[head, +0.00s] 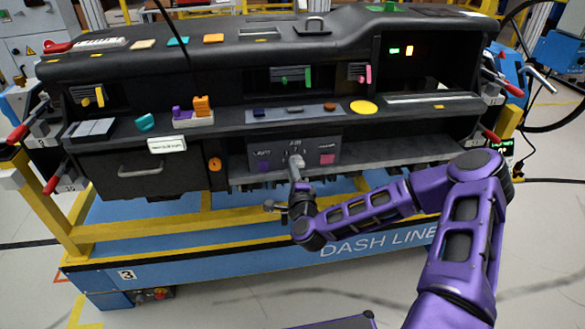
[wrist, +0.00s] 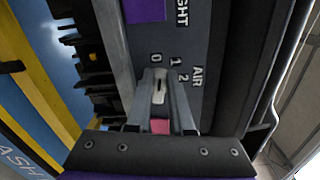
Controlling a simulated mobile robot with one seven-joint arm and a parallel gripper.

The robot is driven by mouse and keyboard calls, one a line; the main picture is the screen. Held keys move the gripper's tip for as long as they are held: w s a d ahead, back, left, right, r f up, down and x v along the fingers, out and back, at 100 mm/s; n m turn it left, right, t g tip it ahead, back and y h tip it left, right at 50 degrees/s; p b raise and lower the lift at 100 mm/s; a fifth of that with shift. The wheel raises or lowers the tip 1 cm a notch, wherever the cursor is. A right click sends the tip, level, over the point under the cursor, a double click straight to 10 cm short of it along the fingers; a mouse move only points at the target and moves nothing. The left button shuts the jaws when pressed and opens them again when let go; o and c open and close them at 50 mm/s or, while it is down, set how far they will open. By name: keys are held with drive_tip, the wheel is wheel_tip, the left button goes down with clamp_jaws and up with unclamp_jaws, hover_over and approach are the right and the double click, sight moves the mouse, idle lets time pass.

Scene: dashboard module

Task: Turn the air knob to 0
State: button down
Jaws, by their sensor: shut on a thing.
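The air knob (wrist: 159,92) is a pale knob on the grey panel (head: 266,150) at the middle of the dashboard. In the wrist view it sits between my two fingers, with a light mark running roughly up the picture toward the 0 side. The printed 0 (wrist: 155,57), 1 (wrist: 175,60) and 2 (wrist: 183,77) and the word AIR (wrist: 196,77) show around it. My gripper (head: 295,163) is shut on the knob from the front; it also shows in the wrist view (wrist: 160,78). In the head view my gripper mostly covers the knob.
A purple control (head: 263,166) and a pink square (head: 327,159) flank the knob on the panel. A dark shelf edge (head: 385,152) runs right of it. The glovebox (head: 150,172) is at left. Blue base and yellow rails lie below; open floor is in front.

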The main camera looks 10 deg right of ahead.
drive_tip(key=shift+f+n, duration=0.15)
drive_tip(key=shift+n, duration=0.95)
drive_tip(key=c, duration=0.8)
unclamp_jaws()
drive_tip(key=s+p, duration=0.3)
drive_tip(key=s, duration=1.4)
drive_tip(key=shift+s, duration=0.2)
